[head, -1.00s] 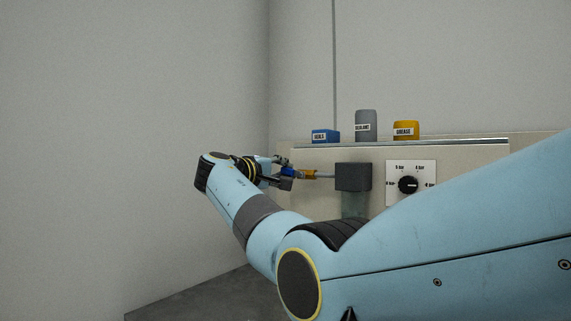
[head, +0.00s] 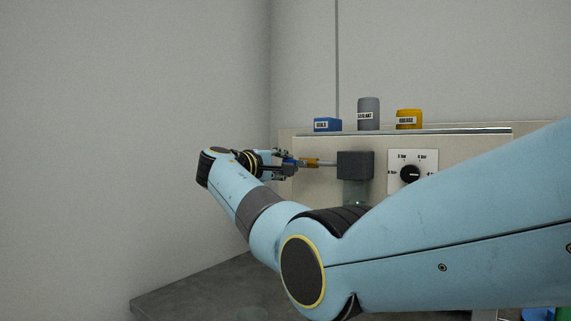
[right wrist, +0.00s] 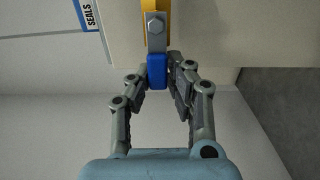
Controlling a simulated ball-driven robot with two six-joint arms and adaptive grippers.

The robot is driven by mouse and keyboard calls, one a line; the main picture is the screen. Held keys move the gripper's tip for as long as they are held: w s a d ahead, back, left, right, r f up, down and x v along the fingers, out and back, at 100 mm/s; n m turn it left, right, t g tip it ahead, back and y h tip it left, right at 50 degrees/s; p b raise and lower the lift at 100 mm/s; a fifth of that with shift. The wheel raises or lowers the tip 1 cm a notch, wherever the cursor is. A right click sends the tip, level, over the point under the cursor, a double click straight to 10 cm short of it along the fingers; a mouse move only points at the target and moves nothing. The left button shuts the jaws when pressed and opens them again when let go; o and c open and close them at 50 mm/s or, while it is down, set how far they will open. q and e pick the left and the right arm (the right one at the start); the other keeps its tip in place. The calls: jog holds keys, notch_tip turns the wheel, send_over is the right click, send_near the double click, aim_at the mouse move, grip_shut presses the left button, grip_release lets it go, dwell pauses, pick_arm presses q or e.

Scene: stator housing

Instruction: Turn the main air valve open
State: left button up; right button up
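The air valve has a yellow body (head: 311,162) on a thin pipe that runs to a dark grey block (head: 355,165). Its lever is steel with a blue grip (right wrist: 157,72), fixed by a hex bolt. In the right wrist view the lever points straight down from the yellow body, along its line. In the head view the blue grip (head: 290,161) is partly hidden by the fingers. My left gripper is out of view.
A pressure dial (head: 410,173) with bar markings is on the panel (head: 450,150). A blue seals box (head: 327,125), grey sealant can (head: 368,114) and yellow grease can (head: 408,119) stand on its top ledge. My right arm hides much of the lower right.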

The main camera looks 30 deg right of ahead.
jog(key=o, duration=0.4)
jog(key=shift+a, duration=0.1)
jog(key=v, duration=1.2)
jog(key=shift+w, duration=0.1)
